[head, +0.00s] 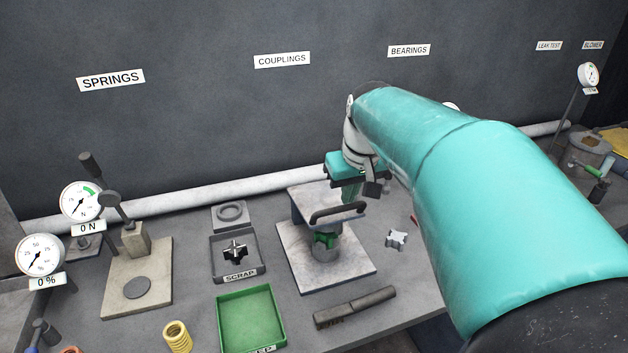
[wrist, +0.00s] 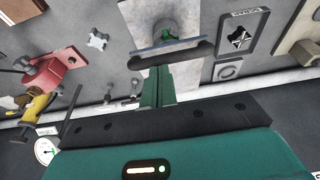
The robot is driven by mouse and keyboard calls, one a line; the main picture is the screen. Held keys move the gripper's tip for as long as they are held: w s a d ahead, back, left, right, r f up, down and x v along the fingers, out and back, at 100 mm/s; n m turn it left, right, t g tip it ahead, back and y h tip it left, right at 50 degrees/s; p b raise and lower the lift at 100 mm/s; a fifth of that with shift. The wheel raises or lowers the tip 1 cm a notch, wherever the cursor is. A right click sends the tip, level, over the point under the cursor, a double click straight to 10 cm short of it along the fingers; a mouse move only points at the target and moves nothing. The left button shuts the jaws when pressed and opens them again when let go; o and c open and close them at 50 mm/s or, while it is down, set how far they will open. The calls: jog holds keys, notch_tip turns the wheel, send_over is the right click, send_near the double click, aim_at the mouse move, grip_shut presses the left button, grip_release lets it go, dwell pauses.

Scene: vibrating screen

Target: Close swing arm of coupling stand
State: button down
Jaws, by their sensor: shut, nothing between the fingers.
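The coupling stand (head: 350,275) has a square grey base plate, a back column and a flat upper plate. A dark bar-shaped handle (head: 338,212), apparently on the swing arm, runs along the upper plate's front edge. A green coupling piece (head: 326,239) sits on a grey hub below it. My gripper (head: 349,195) is shut and empty, pointing down by the handle's right part. In the wrist view my shut green fingers (wrist: 158,72) end close to the dark handle (wrist: 171,55); I cannot tell whether they touch. The arm's hinge is not clear.
A scrap tray (head: 236,256) with a dark star-shaped part and a green tray (head: 250,318) stand to the left. A dark grey bar-like tool (head: 355,307) lies in front, and a pale star-shaped piece (head: 396,239) lies right. A white pipe (head: 190,203) runs along the wall.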

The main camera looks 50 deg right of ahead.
notch_tip(320, 180, down, 6)
jog(key=s+a+t, duration=0.1)
jog(key=s, duration=0.1)
jog(key=shift+r+h, duration=0.2)
jog(key=shift+h, duration=0.2)
jog(key=shift+a, duration=0.1)
